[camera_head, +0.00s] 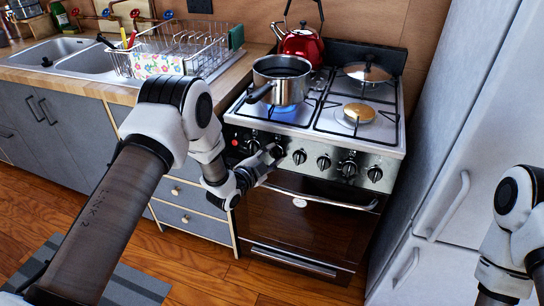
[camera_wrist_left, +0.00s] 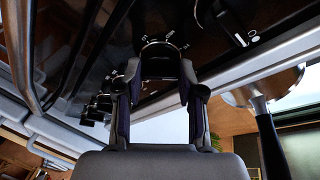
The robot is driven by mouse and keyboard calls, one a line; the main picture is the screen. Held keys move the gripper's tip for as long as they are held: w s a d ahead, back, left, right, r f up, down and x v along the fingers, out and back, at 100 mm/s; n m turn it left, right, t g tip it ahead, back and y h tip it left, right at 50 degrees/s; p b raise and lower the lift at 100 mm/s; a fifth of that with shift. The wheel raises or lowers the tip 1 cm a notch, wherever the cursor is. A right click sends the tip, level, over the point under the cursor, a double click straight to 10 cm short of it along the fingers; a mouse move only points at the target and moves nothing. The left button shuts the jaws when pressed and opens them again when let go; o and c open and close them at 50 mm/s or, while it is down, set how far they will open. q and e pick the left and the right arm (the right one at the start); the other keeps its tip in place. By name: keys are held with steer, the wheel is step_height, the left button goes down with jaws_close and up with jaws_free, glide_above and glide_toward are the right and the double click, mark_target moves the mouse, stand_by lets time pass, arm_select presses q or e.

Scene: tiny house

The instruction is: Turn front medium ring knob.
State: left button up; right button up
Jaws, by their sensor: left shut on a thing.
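My left gripper (camera_head: 275,152) is at the left part of this row, shut on a knob. In the left wrist view, the dark round knob (camera_wrist_left: 160,62) sits between the two fingers of my left gripper (camera_wrist_left: 160,78), with white marks around it on the panel. A blue flame (camera_head: 285,113) burns under the pot. My right arm shows at the right edge; its gripper is out of the picture.
A steel pot (camera_head: 281,88) stands on the front left burner, its handle pointing left. The oven handle (camera_head: 320,198) runs just below the knobs. A fridge (camera_head: 450,130) stands to the right.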

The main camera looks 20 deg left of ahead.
arm_select(q)
steer(key=m+g, duration=0.1)
steer(key=m, duration=0.3)
steer(key=shift+a+r, duration=0.1)
steer(key=shift+w+m+g, duration=0.1)
steer(key=shift+m+g, duration=0.6)
steer(key=shift+m, duration=1.2)
steer(key=o, duration=1.2)
steer(key=shift+c, duration=0.2)
steer(key=v, duration=1.2)
steer(key=shift+w+a, duration=0.1)
